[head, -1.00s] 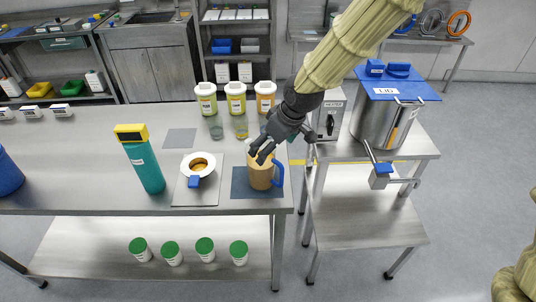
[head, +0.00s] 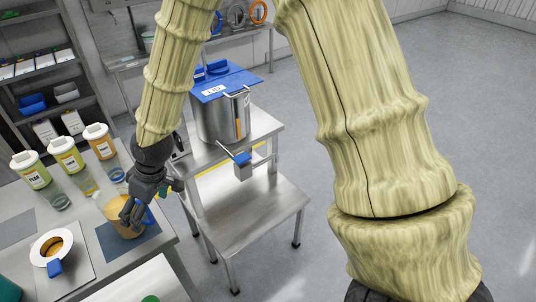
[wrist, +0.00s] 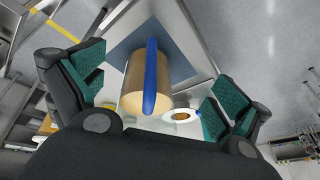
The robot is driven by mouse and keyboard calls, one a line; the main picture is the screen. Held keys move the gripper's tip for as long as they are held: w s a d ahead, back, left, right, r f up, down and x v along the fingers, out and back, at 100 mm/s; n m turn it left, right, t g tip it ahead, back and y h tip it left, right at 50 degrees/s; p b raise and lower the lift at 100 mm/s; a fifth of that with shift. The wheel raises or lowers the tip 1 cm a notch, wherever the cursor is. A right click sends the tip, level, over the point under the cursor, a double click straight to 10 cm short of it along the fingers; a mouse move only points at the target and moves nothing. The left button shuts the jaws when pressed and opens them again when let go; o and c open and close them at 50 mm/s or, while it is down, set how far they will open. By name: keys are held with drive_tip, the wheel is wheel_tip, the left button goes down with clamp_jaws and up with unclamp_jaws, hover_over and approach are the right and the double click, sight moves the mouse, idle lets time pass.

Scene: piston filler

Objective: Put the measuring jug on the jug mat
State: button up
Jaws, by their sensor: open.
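The measuring jug (head: 118,222) is tan-orange with a blue handle and stands upright on the dark blue jug mat (head: 134,246) near the table's right end. In the wrist view the jug (wrist: 133,88) lies between my spread fingers, its blue handle facing the camera, and the mat (wrist: 180,66) shows around it. My gripper (head: 135,208) is over the jug's handle side and partly hides it in the head view. In the wrist view my gripper (wrist: 153,95) is open, with gaps between both green pads and the jug.
A white funnel-like ring (head: 50,247) on a tray is left of the jug. Several lidded tubs (head: 66,155) and glasses stand behind. A steel pot (head: 222,118) with a blue lid stands on the separate stand to the right. Open floor (head: 290,130) lies beyond it.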

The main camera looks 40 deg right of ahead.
drive_tip(key=s+d+f, duration=0.1)
drive_tip(key=s+f, duration=0.1)
drive_tip(key=f, duration=0.2)
drive_tip(key=s+d+f+m, duration=0.1)
drive_tip(key=s+f, duration=0.1)
drive_tip(key=f, duration=0.2)
drive_tip(key=s+d+f+m, duration=0.1)
drive_tip(key=s+f, duration=0.1)
drive_tip(key=f, duration=0.2)
drive_tip(key=shift+s+g, duration=0.15)
drive_tip(key=shift+g, duration=0.25)
drive_tip(key=s+d+f+m+h, duration=0.1)
drive_tip(key=s+d+f+m, duration=0.1)
drive_tip(key=s+d+f, duration=0.2)
drive_tip(key=s+d+f+m+g+h, duration=0.1)
drive_tip(key=s+d+f+m, duration=0.1)
drive_tip(key=s+d+f, duration=0.3)
drive_tip(key=s+d+f+m+h, duration=0.1)
drive_tip(key=s+d+f, duration=0.4)
drive_tip(key=s+f, duration=0.5)
drive_tip(key=s, duration=0.6)
drive_tip(key=shift+s+f+m+g, duration=0.15)
drive_tip(key=shift+s+m+g, duration=0.15)
drive_tip(key=shift+s+m, duration=0.1)
